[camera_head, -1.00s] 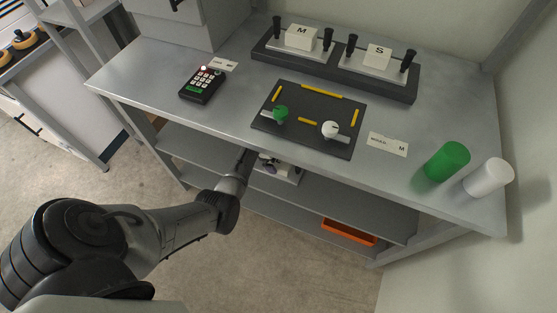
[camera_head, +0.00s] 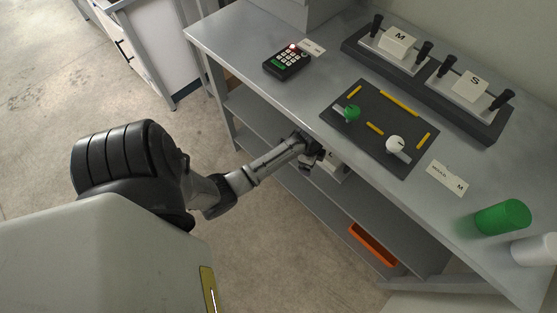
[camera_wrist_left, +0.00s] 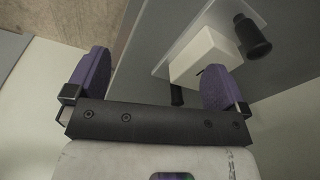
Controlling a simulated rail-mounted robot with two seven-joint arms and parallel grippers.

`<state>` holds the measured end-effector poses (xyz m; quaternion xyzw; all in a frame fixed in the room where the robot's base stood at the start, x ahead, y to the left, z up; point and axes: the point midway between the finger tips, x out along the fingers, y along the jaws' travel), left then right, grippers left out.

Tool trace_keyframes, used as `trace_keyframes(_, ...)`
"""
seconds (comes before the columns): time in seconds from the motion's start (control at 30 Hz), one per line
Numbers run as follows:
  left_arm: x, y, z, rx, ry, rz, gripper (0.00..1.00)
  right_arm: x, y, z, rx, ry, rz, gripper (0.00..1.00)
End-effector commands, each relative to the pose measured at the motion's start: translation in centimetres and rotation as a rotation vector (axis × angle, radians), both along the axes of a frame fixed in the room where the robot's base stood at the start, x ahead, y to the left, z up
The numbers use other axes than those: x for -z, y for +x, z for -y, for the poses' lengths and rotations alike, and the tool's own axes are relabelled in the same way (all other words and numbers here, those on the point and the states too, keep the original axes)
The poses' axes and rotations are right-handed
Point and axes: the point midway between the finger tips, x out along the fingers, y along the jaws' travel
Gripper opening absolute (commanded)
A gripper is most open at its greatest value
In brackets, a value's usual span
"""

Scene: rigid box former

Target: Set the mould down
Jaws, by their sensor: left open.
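A mould with a white block (camera_wrist_left: 203,55), a pale plate and black knob handles rests on a grey surface in the left wrist view. In the head view a pale part of it (camera_head: 333,163) shows below the worktop's front edge, partly hidden by my gripper. My left gripper (camera_head: 318,153) is at that edge, low by the shelf. In the wrist view its purple fingers (camera_wrist_left: 155,80) are open and apart. The right finger overlaps the block's near side; I cannot tell if they touch. Mould M (camera_head: 397,42) and mould S (camera_head: 469,87) sit in the dark rack. My right gripper is out of view.
On the worktop (camera_head: 240,40) are a dark board (camera_head: 372,150) with green and white knobs, a keypad (camera_head: 288,61), a mould card (camera_head: 447,178), and green (camera_head: 502,217) and white (camera_head: 536,249) cylinders. An orange bin (camera_head: 373,245) sits on a shelf below.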

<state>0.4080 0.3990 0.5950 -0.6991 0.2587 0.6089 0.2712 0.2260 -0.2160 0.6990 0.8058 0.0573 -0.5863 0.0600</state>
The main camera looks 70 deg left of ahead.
Motion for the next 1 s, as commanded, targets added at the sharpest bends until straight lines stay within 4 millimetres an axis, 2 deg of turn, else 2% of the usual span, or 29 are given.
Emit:
trace_keyframes(0.03,-0.3,-2.3,2.1,-0.043,0.029,0.005,1.0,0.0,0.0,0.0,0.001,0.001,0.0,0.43)
trace_keyframes(0.2,-2.9,-8.7,9.0,-0.243,0.048,0.069,1.0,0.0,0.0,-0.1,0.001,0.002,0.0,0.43)
trace_keyframes(0.3,-5.0,-12.1,12.4,-0.35,0.013,0.108,1.0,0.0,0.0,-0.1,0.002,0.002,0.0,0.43)
trace_keyframes(0.43,-7.6,-15.4,15.6,-0.466,-0.045,0.141,1.0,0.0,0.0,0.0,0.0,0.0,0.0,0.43)
trace_keyframes(0.53,-9.2,-17.0,17.1,-0.531,-0.084,0.156,1.0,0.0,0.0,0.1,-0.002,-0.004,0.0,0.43)
trace_keyframes(0.67,-10.2,-18.1,18.0,-0.577,-0.111,0.163,1.0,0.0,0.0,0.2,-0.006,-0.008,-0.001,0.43)
trace_keyframes(1.0,-10.5,-18.2,18.1,-0.589,-0.118,0.166,1.0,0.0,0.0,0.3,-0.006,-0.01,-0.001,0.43)
